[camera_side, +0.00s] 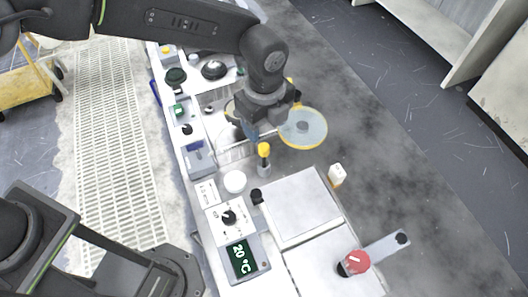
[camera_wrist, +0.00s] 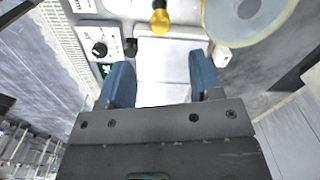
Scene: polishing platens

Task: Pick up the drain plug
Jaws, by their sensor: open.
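A small upright piece with a yellow top and grey lower part (camera_side: 264,158) stands on the bench; it may be the drain plug, but I cannot tell for sure. It also shows in the wrist view (camera_wrist: 160,18), at the top edge beyond my fingers. My gripper (camera_side: 252,130) hangs just above and behind it in the side view, apart from it. In the wrist view my gripper (camera_wrist: 161,62) has its two blue fingers wide apart, with nothing between them. The fingertips are partly hidden in the side view.
A yellow-rimmed disc (camera_side: 303,127) is close to my gripper's right. A white round cap (camera_side: 235,181), black knobs (camera_side: 229,217) and a 20 °C display (camera_side: 242,258) are nearby. A white lidded panel (camera_side: 298,207), a small white bottle (camera_side: 337,174) and a red knob (camera_side: 356,262) lie toward the front.

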